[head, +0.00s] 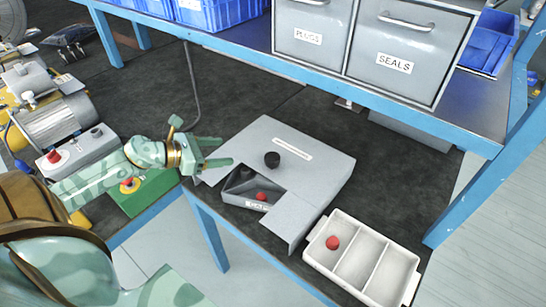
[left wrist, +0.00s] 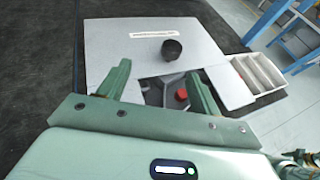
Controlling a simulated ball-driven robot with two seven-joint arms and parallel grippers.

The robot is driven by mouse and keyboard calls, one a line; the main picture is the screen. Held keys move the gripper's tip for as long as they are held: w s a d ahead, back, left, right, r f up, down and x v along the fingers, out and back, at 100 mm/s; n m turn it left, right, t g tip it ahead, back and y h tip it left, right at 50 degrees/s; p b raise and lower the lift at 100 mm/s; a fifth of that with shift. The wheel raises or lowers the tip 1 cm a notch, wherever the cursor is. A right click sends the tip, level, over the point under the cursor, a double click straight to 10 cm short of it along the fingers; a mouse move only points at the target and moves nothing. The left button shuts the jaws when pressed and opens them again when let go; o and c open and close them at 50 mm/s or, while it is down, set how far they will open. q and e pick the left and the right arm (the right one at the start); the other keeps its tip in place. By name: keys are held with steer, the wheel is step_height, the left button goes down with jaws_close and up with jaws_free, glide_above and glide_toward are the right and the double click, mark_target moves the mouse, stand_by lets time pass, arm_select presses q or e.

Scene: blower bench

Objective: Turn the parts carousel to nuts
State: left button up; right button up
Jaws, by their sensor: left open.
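The parts carousel (head: 305,165) is a flat grey box on the dark bench top, with a black knob (head: 272,159) on its lid. A cut-out at its near left corner shows a dark compartment with a red piece (head: 261,196) and a small label (head: 257,206) too small to read surely. My left gripper (head: 226,151) is open and empty at the carousel's left side, left of the knob and apart from it. In the left wrist view the knob (left wrist: 171,49) and the red piece (left wrist: 181,95) show beyond the open fingers. My right gripper is not in view.
A white three-part tray (head: 362,258) with a red ball (head: 332,242) stands at the right front edge. Grey drawers marked PLUGS (head: 310,38) and SEALS (head: 400,62) and blue bins sit on the shelf above. A motor (head: 55,125) and a green button box (head: 145,192) are at left.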

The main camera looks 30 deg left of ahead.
mark_target(270, 157)
arm_select(q)
steer(key=shift+m+g+h, duration=0.4)
steer(key=x, duration=0.5)
steer(key=d+b+x, duration=0.1)
steer(key=x, duration=0.5)
steer(key=s+b+x, duration=0.1)
steer(key=x, duration=0.4)
steer(key=shift+w+d+f, duration=0.1)
steer(key=shift+w+d, duration=0.1)
steer(key=shift+d, duration=0.15)
